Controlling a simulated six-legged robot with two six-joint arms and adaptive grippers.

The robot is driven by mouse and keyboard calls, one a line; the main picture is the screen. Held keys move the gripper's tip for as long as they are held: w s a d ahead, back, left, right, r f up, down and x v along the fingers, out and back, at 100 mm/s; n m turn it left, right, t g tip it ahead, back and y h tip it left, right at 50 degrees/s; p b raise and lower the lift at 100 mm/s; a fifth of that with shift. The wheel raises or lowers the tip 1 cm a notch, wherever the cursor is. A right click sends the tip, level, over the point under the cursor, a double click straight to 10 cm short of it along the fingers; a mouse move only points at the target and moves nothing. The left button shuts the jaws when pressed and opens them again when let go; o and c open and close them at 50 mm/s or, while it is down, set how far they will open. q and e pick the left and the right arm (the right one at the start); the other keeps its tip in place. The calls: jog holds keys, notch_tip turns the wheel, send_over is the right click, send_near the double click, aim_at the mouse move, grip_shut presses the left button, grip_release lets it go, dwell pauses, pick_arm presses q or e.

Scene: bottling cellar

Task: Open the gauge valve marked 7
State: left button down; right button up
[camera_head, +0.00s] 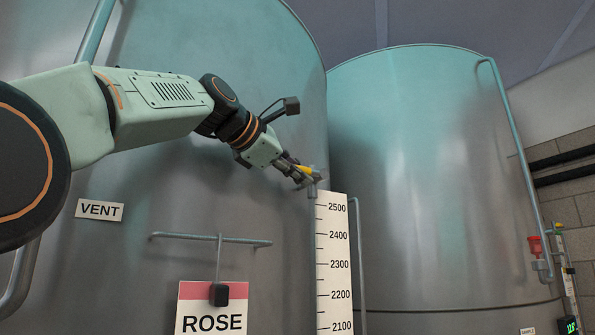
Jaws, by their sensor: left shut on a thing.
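The handle sits on a small metal valve fitting (313,183) at the top of the gauge on the near tank. The gripper partly hides the handle. No number 7 can be read on or beside it. The white gauge scale (334,265) hangs below, with marks from 2500 down to 2100. My right gripper is not in view.
The large near steel tank (120,270) carries a VENT label (99,210), a rail (190,238) and a ROSE sign (212,311). A second tank (430,180) stands behind to the right, with a red fitting (535,246) on its pipe.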

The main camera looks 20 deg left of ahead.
pick_arm(q)
jog(key=shift+s, duration=0.1)
jog(key=shift+f+b, duration=0.2)
jog(key=shift+b, duration=0.45)
jog(key=shift+w+d+f+n+t+h+b, duration=0.25)
jog(key=shift+f+t+b, duration=0.6)
jog(key=shift+b, duration=1.5)
jog(key=shift+w+d+f+n+t+h+b, duration=0.15)
jog(key=shift+f+n+t+h+b, duration=0.3)
jog(key=shift+t+b, duration=1.3)
jog(key=shift+w+d+f+n+t+h+b, duration=0.1)
jog(key=shift+w+f+n+t+h+b, duration=0.35)
jog(key=shift+b, duration=2.45)
jog(key=shift+s+f+y, duration=0.15)
jog(key=shift+y, duration=0.1)
jog(key=c, duration=1.6)
grip_release()
jog(key=shift+s+a, duration=0.1)
jog(key=shift+s, duration=0.05)
jog(key=shift+c, duration=0.2)
jog(key=o, duration=0.3)
jog(key=shift+s+a+r, duration=0.15)
jog(key=shift+s+r, duration=0.1)
jog(key=shift+s, duration=0.15)
jog(key=shift+o, duration=0.3)
jog(key=shift+w, duration=0.1)
